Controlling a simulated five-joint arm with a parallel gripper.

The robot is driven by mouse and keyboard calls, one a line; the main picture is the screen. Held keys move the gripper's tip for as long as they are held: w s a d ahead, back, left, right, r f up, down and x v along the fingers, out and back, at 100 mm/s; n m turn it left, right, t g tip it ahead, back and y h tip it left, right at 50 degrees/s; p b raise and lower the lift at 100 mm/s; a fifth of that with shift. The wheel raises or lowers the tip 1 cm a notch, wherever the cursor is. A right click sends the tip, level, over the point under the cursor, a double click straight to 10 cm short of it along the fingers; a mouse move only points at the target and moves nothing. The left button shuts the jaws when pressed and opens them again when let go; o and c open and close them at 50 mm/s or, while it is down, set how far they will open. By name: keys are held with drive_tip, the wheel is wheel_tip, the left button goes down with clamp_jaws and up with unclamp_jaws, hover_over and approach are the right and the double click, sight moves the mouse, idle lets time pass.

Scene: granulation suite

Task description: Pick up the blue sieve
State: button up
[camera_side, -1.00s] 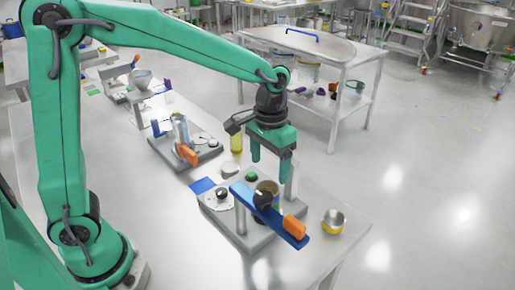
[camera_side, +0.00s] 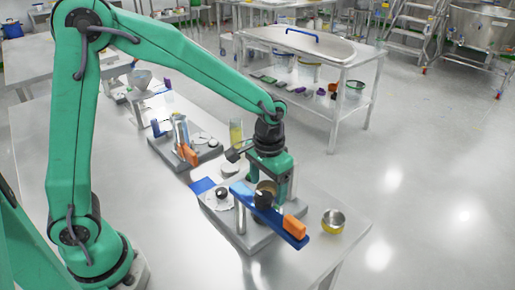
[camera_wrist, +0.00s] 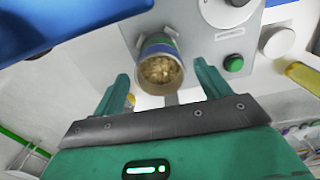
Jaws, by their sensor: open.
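A round cup-like sieve with a blue band (camera_wrist: 158,47) shows in the wrist view, its open top facing the camera and tan granules inside. In the side view the sieve (camera_side: 267,187) is mostly hidden behind my gripper and a dark knob; it sits at the tapping device (camera_side: 250,240). My gripper (camera_wrist: 165,85) is open, with one finger on each side of the sieve's near rim in the wrist view. In the side view my gripper (camera_side: 271,182) is low over the device. Whether a finger touches the sieve cannot be told.
A blue bar (camera_side: 272,217) with an orange handle (camera_side: 294,226) crosses the device's front. A second device (camera_side: 190,150) and a yellow bottle (camera_side: 236,134) stand behind. The green button (camera_wrist: 233,63) is close by.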

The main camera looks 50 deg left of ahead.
drive_tip(key=shift+f, duration=0.1)
idle(0.4)
drive_tip(key=c, duration=1.1)
drive_tip(key=shift+r, duration=5)
